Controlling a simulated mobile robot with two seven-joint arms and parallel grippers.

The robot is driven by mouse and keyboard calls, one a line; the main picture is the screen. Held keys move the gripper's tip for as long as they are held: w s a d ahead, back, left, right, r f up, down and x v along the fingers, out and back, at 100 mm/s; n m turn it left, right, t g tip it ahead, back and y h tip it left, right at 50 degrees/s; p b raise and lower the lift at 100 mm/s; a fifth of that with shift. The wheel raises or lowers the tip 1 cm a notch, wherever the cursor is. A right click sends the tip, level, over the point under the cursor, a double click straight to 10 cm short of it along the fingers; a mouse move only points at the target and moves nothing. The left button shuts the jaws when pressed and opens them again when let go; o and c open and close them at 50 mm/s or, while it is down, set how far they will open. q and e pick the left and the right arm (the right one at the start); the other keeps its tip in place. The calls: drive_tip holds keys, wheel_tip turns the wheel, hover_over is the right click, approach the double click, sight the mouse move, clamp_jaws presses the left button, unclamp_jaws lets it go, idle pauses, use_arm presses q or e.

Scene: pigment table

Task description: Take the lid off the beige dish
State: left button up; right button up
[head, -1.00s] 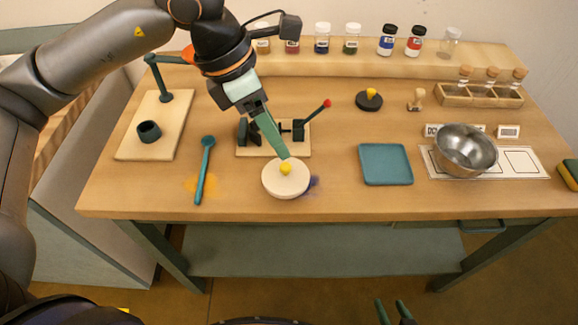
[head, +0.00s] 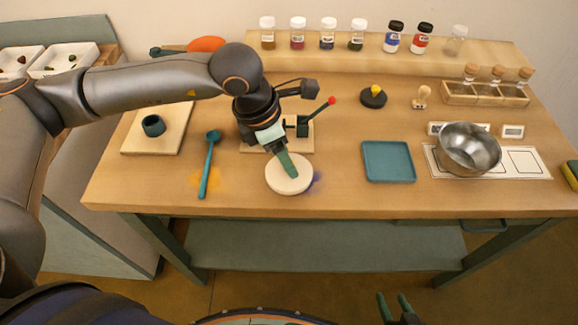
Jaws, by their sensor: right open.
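The beige dish (head: 291,187) stands near the table's front edge, with its pale round lid (head: 277,174) on top. My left gripper (head: 290,174) points down at the lid's middle, its green fingers covering the spot where the yellow knob was seen before. The knob is hidden now. I cannot tell whether the fingers are closed on it. My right gripper (head: 394,307) is open and empty at the bottom edge, well away from the dish.
A stand with a red-tipped lever (head: 322,108) is close behind the dish. A teal spoon (head: 208,165) lies left of it, a teal tray (head: 388,161) and a metal bowl (head: 468,150) to the right. Orange and blue pigment stains mark the table.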

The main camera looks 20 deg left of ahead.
use_arm(q)
drive_tip(key=shift+w+d+f, duration=0.1)
drive_tip(key=shift+d+f, duration=0.05)
drive_tip(key=shift+f, duration=0.4)
clamp_jaws()
